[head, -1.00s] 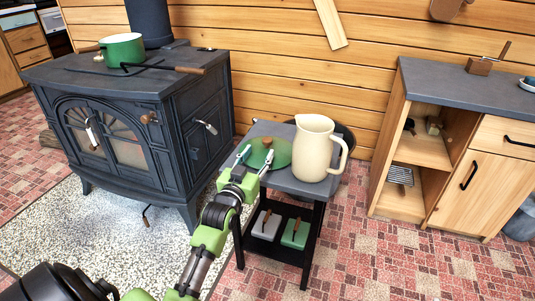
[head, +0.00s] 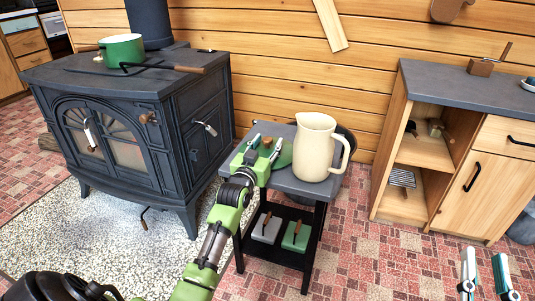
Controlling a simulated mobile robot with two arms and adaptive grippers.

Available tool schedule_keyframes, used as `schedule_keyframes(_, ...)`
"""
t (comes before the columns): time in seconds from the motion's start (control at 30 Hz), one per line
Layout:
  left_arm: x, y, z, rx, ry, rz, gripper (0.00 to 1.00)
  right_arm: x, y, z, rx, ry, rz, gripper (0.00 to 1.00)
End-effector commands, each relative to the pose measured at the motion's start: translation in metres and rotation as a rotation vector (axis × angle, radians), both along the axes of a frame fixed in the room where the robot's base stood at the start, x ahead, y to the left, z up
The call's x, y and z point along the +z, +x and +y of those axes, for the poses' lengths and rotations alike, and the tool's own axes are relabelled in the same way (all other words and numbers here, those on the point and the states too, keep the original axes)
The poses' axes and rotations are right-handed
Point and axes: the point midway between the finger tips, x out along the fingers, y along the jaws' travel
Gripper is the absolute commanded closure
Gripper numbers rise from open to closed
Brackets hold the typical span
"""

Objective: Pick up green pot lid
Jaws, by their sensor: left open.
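The green pot lid (head: 285,157) lies on the small grey side table (head: 308,187), left of the cream pitcher (head: 315,150). Its brown wooden knob shows between the fingers of my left gripper (head: 267,143). That gripper is open, with one finger on each side of the knob, and it hides much of the lid. I cannot tell whether the fingers touch it. My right gripper (head: 485,257) shows at the bottom right, open and empty, over the floor. The green pot (head: 122,48) stands on the black stove, away from both grippers.
The pitcher stands close to the lid's right side. The black wood stove (head: 130,110) is to the left. A wooden cabinet (head: 455,165) with a dark top is to the right. The table's lower shelf holds a grey and a green item.

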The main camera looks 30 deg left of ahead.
Motion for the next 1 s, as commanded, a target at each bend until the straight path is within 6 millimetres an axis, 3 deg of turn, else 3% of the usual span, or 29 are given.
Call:
schedule_keyframes(0.3,0.0007,0.0025,0.0006,0.000,0.000,0.000,0.58,0.0053,-0.0014,0.0003,0.001,0.007,-0.023,0.75)
schedule_keyframes(0.47,0.0006,0.0024,0.0006,0.000,0.000,0.000,0.97,0.0051,-0.0013,0.0003,0.001,0.006,-0.022,0.75)
schedule_keyframes(0.5,0.0006,0.0024,0.0006,0.000,0.000,0.000,1.00,0.0051,-0.0013,0.0003,0.001,0.006,-0.022,0.75)
schedule_keyframes(1.0,0.0058,0.0024,0.0007,0.000,0.001,-0.003,1.00,-0.0009,0.0011,0.0002,0.000,-0.003,0.013,0.75)
